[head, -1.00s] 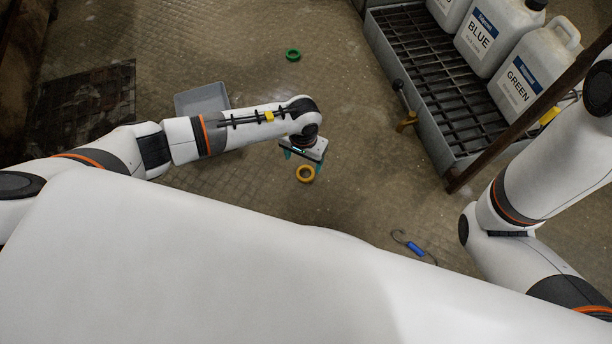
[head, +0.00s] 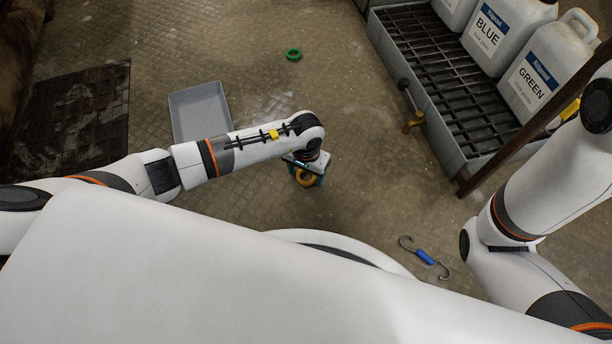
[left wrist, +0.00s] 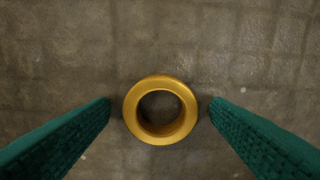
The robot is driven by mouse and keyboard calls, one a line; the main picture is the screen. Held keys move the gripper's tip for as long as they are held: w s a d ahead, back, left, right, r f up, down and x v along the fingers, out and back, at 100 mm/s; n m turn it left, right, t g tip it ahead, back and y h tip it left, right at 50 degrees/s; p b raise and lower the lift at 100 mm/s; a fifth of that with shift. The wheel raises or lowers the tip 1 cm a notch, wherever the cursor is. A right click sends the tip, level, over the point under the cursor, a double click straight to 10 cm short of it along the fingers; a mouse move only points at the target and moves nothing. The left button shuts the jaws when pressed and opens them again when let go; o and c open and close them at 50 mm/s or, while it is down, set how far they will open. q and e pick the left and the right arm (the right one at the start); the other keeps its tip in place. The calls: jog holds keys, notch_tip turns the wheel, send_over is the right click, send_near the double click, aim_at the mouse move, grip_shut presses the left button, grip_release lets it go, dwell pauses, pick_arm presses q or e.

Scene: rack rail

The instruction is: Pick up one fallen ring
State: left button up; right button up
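A yellow ring (head: 305,178) lies on the floor below my left gripper (head: 306,174). In the left wrist view the yellow ring (left wrist: 160,110) sits between the two green fingers of the left gripper (left wrist: 160,108), with a small gap on each side. The left gripper is open and empty. A green ring (head: 293,55) lies on the floor farther away at the top of the head view. My right arm is at the right edge of the head view; its gripper is not in view.
A grey tray (head: 200,112) lies on the floor behind my left forearm. A grated metal trough (head: 425,75) with several white jugs (head: 540,80) stands at upper right, with a brass tap (head: 412,122) on its side. A blue-handled hook (head: 425,257) lies on the floor.

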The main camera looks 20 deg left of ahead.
pick_arm(q)
jog(key=c, duration=0.9)
jog(key=shift+r, duration=0.1)
jog(key=shift+c, duration=0.2)
